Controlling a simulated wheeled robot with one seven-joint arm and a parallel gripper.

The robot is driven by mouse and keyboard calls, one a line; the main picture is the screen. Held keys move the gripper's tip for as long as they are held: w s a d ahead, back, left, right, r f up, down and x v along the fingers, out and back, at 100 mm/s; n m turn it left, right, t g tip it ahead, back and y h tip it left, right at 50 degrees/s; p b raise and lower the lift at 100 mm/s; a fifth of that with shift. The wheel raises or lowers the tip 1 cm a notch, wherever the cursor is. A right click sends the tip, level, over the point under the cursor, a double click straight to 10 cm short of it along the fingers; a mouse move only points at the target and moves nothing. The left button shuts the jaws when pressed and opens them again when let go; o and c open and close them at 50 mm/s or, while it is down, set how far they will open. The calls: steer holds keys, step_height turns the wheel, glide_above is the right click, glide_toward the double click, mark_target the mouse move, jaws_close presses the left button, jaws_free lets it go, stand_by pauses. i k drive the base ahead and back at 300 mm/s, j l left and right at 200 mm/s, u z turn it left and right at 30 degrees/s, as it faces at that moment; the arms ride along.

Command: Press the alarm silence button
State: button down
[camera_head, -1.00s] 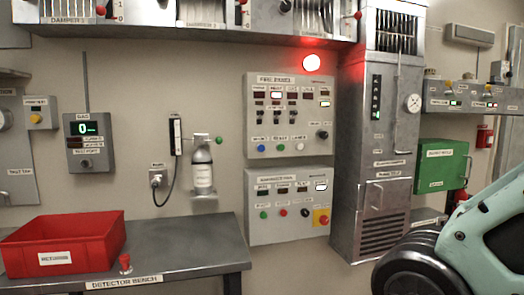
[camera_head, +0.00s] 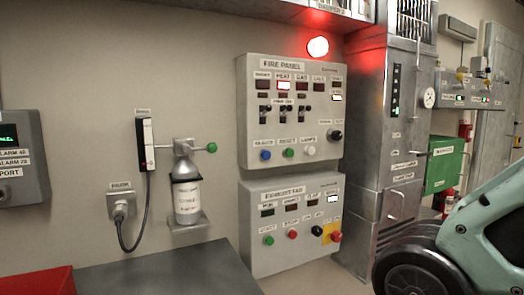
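The grey fire panel (camera_head: 325,70) hangs on the wall at centre, with its name label at the top. The label above the blue button is blurred; the green one's appears to read RESET. No button is marked clearly enough to confirm as alarm silence. My gripper is out of view; only part of my arm shows at right.
A red beacon (camera_head: 318,47) glows above the panel. The exhaust fan panel (camera_head: 262,190), with coloured buttons and a red stop on yellow, is just below. A bottle (camera_head: 187,196) stands on a wall bracket at left. A bench (camera_head: 165,275) and red bin (camera_head: 38,284) lie below left. A tall metal cabinet (camera_head: 375,150) is at right.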

mark_target(265, 155)
steer(key=i+j+z, duration=0.1)
steer(key=j, duration=0.25)
steer(key=i+j+z, duration=0.1)
steer(key=i+j, duration=0.15)
steer(key=j, duration=0.15)
steer(key=i+j+z, duration=0.1)
steer(key=j, duration=0.25)
steer(key=i+j+z, duration=0.15)
steer(key=j, duration=0.25)
